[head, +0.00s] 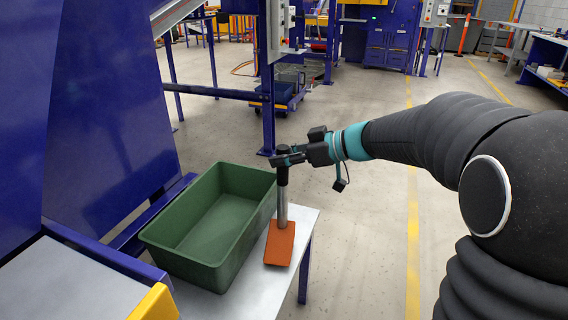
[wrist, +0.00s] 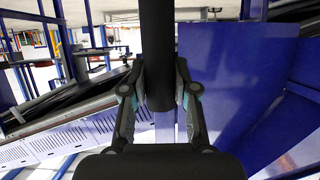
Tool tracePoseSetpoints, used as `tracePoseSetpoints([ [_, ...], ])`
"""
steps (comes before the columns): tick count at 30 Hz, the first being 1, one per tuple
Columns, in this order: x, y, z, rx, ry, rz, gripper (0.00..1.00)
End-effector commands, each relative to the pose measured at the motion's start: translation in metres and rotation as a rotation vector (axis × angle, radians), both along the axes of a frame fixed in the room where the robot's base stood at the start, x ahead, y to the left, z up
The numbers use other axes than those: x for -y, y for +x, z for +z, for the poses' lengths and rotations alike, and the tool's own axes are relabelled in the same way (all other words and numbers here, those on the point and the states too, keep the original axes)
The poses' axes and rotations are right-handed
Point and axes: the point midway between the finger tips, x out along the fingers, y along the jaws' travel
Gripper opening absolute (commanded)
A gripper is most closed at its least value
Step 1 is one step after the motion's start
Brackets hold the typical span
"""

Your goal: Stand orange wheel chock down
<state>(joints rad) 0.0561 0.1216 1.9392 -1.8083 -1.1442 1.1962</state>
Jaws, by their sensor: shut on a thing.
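The orange wheel chock (head: 280,243) has a flat orange foot, a grey metal pole and a black grip on top. It is upright over the small grey table, right of the green bin; I cannot tell whether its foot touches the tabletop. My gripper (head: 283,160) is shut on the black grip near the top of the pole, reaching in from the right. In the wrist view the dark grip of the wheel chock (wrist: 157,50) runs between the two fingers of my gripper (wrist: 158,88). The foot is hidden there.
The empty green bin (head: 150,240) fills much of the table (head: 258,295) left of the chock. A blue machine frame (head: 90,130) stands at the left, with a blue post (head: 267,110) behind. Open floor with a yellow line (head: 413,230) lies to the right.

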Motion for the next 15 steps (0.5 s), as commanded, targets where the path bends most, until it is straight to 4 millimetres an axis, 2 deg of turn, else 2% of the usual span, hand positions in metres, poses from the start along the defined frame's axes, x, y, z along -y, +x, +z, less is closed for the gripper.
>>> tracePoseSetpoints([
  [3,-0.0001,0.0001,-0.0123,0.001,0.002,0.0,0.0],
  [14,0.0001,0.0001,-0.0143,0.002,0.002,0.0,0.0],
  [15,0.0002,-0.0002,-0.0162,0.001,0.0,0.0,0.31],
])
